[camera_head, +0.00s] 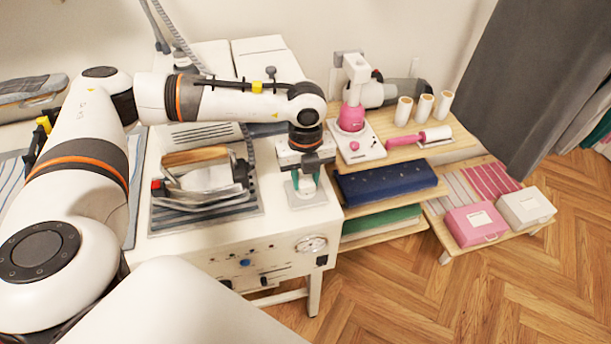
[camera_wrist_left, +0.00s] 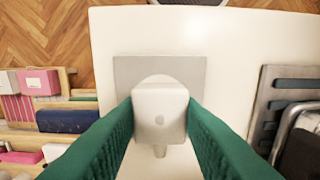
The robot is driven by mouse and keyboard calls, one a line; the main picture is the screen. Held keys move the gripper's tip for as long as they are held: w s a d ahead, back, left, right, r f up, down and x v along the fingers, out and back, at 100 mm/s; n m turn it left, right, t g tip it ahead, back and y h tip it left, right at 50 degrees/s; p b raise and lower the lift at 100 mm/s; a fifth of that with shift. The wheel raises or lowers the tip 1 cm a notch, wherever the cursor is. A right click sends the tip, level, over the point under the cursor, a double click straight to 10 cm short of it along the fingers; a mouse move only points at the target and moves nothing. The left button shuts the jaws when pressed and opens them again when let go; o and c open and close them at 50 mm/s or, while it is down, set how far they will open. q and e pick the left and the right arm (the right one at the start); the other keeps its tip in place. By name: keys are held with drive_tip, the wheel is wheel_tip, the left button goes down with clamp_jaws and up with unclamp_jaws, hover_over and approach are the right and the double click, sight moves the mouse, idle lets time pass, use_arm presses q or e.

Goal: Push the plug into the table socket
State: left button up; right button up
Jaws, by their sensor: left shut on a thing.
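My left gripper (camera_head: 306,183) points down over the right part of the white ironing table. Its green fingers, also in the left wrist view (camera_wrist_left: 160,125), are shut on the white plug (camera_wrist_left: 160,108), one on each side. The plug lies over the grey square socket plate (camera_wrist_left: 130,70), which is set on the table top; the plate also shows in the head view (camera_head: 314,200). The plug hides the middle of the plate, so I cannot tell whether the plug touches the socket. My right gripper is not in view.
An iron (camera_head: 205,180) rests on a dark stand left of the gripper.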

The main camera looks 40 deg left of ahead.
use_arm(q)
drive_tip(key=shift+f+b, duration=0.55)
drive_tip(key=shift+f, duration=0.1)
drive_tip(key=o, duration=1)
drive_tip(key=shift+r, duration=0.1)
wheel_tip(320, 180, up, 12)
drive_tip(key=shift+b, duration=0.4)
